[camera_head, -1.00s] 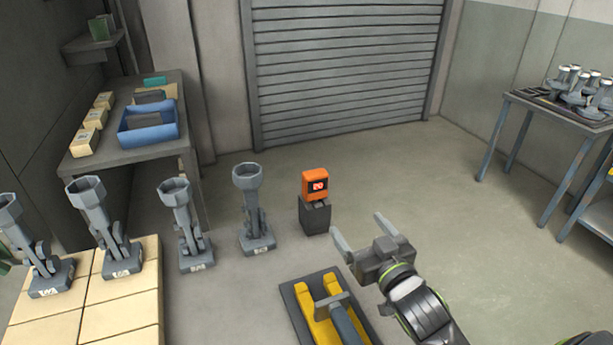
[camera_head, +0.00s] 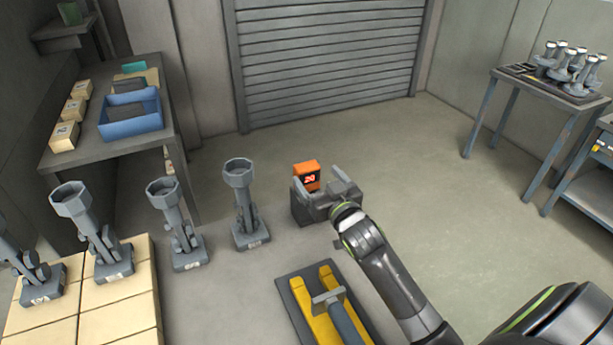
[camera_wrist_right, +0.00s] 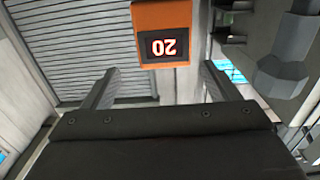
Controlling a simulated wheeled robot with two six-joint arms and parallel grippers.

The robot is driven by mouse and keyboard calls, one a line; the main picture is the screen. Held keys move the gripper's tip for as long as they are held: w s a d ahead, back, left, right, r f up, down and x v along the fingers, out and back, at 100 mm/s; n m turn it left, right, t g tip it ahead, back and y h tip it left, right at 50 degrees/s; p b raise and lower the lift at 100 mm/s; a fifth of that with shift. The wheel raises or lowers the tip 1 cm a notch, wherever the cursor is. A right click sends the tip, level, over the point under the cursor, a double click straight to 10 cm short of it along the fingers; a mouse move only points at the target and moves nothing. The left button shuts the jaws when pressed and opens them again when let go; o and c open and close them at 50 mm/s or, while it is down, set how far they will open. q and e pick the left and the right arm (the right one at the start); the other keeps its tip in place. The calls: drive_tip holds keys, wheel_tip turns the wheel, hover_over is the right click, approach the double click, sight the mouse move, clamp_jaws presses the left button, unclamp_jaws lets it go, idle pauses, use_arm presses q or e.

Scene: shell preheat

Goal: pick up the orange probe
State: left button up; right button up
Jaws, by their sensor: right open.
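I cannot tell whether a finger touches the probe. My left gripper does not show.
Several grey stands with cup tops (camera_head: 240,200) are left of the probe. A yellow pallet-jack-like item on a dark mat (camera_head: 298,290) lies in front. A table with a blue bin (camera_head: 130,126) is at left, another table (camera_head: 535,88) at right. Floor right of the probe is clear.

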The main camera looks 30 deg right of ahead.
sight(310, 172)
drive_tip(key=shift+w, duration=0.25)
drive_tip(key=shift+w+p, duration=0.3)
drive_tip(key=shift+w, duration=0.1)
drive_tip(key=w, duration=0.1)
drive_tip(key=w+p, duration=0.1)
drive_tip(key=w, duration=0.1)
drive_tip(key=shift+a+f, duration=0.1)
drive_tip(key=shift+a, duration=0.1)
drive_tip(key=shift+w+f, duration=0.1)
drive_tip(key=shift+w, duration=0.65)
drive_tip(key=c, duration=1.1)
drive_tip(key=shift+c, duration=0.2)
